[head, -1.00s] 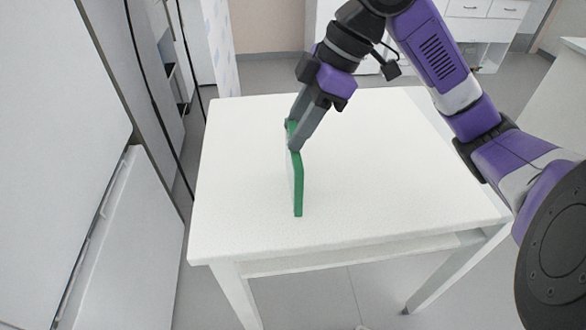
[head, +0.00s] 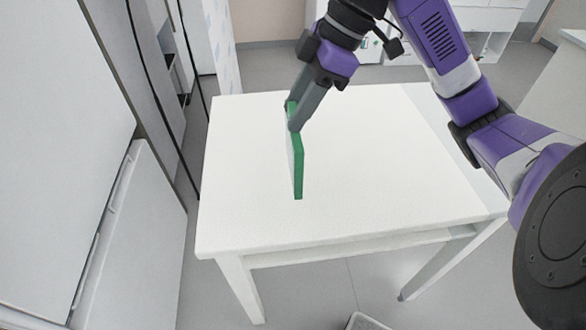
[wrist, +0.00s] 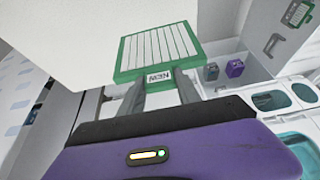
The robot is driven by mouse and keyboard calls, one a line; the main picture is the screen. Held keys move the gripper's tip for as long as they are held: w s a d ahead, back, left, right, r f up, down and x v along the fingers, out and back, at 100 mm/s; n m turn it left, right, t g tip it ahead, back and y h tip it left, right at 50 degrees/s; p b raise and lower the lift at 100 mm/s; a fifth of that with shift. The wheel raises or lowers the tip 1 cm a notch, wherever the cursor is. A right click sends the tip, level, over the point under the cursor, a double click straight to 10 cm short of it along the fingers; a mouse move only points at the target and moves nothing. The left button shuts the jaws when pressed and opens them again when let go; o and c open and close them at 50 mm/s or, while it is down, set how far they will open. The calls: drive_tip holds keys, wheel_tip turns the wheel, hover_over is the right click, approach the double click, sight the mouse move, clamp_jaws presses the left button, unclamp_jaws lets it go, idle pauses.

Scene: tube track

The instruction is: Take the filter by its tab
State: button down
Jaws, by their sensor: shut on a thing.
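The filter (head: 298,165) has a green frame and shows nearly edge-on in the head view, upright above the white table (head: 380,180). In the wrist view its white pleated face (wrist: 157,48) fills the green frame. A short tab with a pale printed label (wrist: 159,77) is at its near edge. My gripper (head: 294,114) is shut on the filter at its upper end. In the wrist view my fingers (wrist: 160,88) reach to the labelled edge, one on each side. The exact finger contact is partly hidden.
A tall white cabinet (head: 60,120) stands close on the left of the table. White drawer units (head: 480,35) stand behind it. The tabletop is otherwise clear. A grey-rimmed object (head: 366,322) shows on the floor at the bottom edge.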

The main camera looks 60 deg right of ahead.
drive_tip(key=shift+r+p, duration=1.35)
drive_tip(key=shift+r, duration=0.4)
